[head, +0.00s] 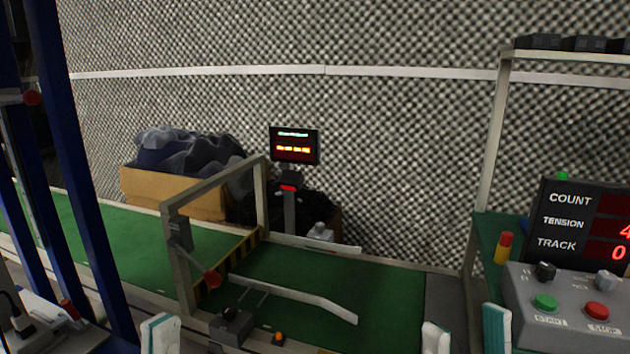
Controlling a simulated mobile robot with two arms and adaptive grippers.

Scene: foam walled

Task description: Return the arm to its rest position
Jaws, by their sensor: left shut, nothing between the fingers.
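My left gripper (160,332) shows at the bottom edge, left of the middle. Its white and teal fingertips are together and hold nothing. My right gripper (466,328) shows at the bottom edge, right of the middle. Its two white and teal fingertips stand apart with an empty gap between them. Most of both arms is out of the picture, below the frame. Both grippers appear in front of the green conveyor area, the right one close to the grey control box (565,315).
A green belt (370,295) with a metal frame (178,255) and a curved guide bar (310,298) lies ahead. Blue posts (75,180) stand at left. A display panel (590,222) and a red-yellow cylinder (504,248) are at right. A cardboard box (175,192) holds dark cloth behind.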

